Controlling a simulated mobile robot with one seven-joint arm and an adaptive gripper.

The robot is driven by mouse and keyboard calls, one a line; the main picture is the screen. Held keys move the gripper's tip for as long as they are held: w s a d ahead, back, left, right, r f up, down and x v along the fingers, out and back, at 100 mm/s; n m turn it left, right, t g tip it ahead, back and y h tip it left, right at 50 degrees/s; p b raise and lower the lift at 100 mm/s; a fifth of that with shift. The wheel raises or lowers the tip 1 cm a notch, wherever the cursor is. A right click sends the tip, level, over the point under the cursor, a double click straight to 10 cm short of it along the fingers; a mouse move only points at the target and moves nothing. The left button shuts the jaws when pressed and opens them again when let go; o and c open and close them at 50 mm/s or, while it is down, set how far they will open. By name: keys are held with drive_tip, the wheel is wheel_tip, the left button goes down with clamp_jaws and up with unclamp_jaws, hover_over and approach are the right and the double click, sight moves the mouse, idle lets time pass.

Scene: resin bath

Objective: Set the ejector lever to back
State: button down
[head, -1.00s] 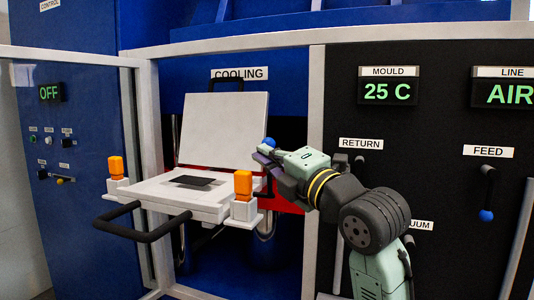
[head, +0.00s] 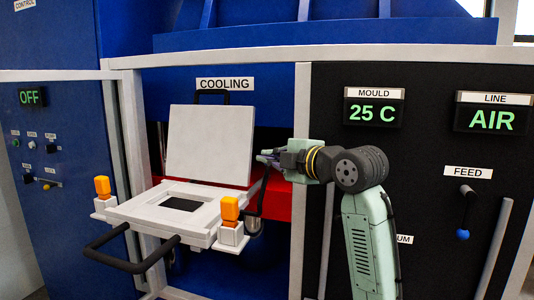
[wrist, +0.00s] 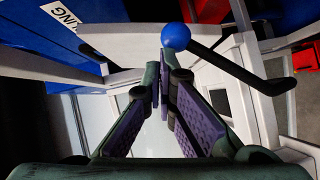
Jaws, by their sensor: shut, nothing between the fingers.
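The lever beside the mould has a blue ball knob (wrist: 176,36) and a dark bent rod (wrist: 245,75) in the wrist view. In the head view its dark rod (head: 263,194) rises at the right side of the white mould bed (head: 135,209); the knob is hidden there by my gripper. I see no label on it. My gripper (head: 263,158) is shut and empty at the lever's upper end. In the wrist view its purple-padded fingertips (wrist: 161,84) meet just short of the knob in the picture. I cannot tell whether they touch it.
The mould's white lid (head: 209,145) stands open behind the bed. Orange blocks (head: 230,208) sit at the bed's corners, and a black handle (head: 125,257) sticks out in front. A white frame post (head: 300,200) stands right of the lever. The FEED lever (head: 463,212) is farther right.

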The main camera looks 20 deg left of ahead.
drive_tip(key=shift+w+f, duration=0.2)
drive_tip(key=shift+w, duration=0.4)
drive_tip(key=shift+w+f, duration=0.15)
drive_tip(key=shift+w, duration=0.4)
drive_tip(key=shift+d, duration=0.1)
